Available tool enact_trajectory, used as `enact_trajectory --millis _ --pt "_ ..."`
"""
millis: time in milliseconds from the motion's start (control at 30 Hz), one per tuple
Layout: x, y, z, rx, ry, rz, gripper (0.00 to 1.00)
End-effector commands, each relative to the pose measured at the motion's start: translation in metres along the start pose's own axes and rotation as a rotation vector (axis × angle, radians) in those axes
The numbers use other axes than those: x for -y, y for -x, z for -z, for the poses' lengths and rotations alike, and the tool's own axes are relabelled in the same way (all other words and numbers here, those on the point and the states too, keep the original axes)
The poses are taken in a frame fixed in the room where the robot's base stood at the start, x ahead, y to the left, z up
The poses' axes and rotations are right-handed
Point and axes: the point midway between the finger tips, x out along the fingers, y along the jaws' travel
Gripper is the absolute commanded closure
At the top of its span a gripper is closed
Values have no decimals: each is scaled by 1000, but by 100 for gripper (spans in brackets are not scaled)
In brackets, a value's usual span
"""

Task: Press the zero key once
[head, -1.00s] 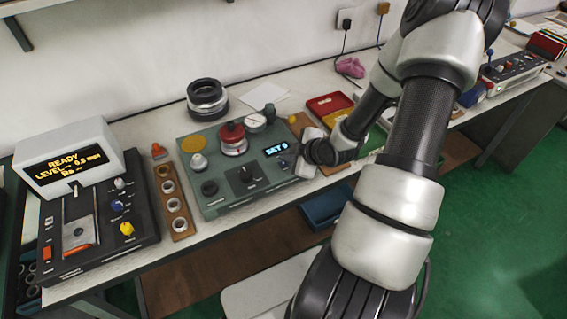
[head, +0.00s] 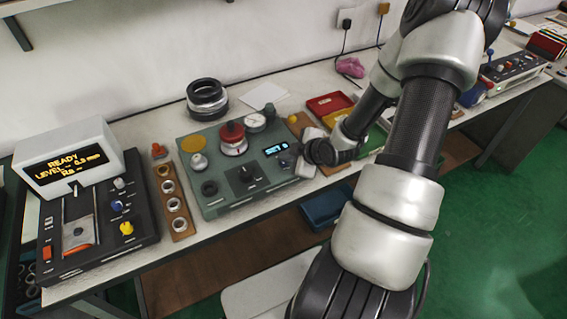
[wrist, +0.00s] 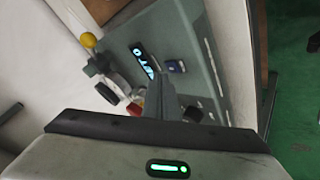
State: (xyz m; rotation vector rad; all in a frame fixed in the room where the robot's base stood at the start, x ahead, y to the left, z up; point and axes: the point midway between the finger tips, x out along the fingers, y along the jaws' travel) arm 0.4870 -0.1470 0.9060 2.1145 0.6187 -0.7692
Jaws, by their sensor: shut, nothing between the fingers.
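The green-grey instrument (head: 225,200) stands on the bench, with a lit blue-white display (head: 277,149) at its right. In the wrist view the display (wrist: 143,58) lies next to a small dark blue key (wrist: 176,67), which I take to be the zero key. My gripper (wrist: 163,82) is shut and empty, its fingertips over the panel close to the display and the key. I cannot tell whether they touch the panel.
A wooden strip with rings (head: 174,203) and a black unit with a READY screen (head: 70,165) stand at left. Coloured trays (head: 330,104) lie behind my arm.

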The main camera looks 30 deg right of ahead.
Motion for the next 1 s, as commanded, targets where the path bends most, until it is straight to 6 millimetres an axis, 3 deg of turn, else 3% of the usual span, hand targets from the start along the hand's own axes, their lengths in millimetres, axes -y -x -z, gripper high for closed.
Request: enact_trajectory --millis 1000 --pt "6 -9 -6 0 0 0 100"
